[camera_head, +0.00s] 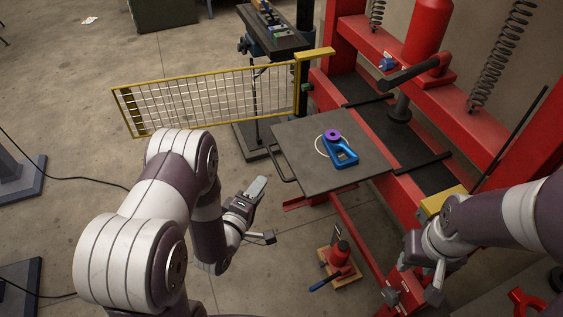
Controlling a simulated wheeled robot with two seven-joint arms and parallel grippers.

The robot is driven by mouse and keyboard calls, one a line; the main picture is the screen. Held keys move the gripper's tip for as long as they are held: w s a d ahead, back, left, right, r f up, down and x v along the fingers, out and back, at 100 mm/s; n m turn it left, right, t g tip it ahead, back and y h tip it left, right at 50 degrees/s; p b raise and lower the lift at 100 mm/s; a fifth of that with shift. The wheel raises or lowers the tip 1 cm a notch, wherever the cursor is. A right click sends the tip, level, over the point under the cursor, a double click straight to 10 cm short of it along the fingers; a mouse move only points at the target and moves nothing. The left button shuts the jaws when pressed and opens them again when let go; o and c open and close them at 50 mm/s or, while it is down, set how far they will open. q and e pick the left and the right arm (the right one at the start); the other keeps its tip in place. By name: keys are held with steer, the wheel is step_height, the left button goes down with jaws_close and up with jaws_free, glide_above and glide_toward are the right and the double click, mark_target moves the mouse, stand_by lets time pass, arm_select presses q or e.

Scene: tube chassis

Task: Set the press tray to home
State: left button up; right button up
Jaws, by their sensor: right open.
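The press tray (305,137) is a flat dark grey plate that sticks out to the left from the red press (430,190). A dark bar handle (279,166) is on its left edge. A blue part (343,153) with a purple ring and a white loop lies on the tray. My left gripper (263,213) is to the lower left of the tray, apart from the handle, with its fingers spread and nothing between them. My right gripper (412,296) is open and empty at the lower right, in front of the press frame.
A yellow-framed mesh gate (215,98) stands left of the press, beyond the tray. A red bottle jack (340,255) with a blue handle sits on the floor below. The floor left of the tray is mostly clear.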

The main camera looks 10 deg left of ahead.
mark_target(277, 163)
arm_select(q)
steer(key=x, duration=1.1)
steer(key=shift+w+d+f+p, duration=0.1)
steer(key=shift+w+p, duration=0.2)
steer(key=shift+s+f, duration=0.1)
jaws_close()
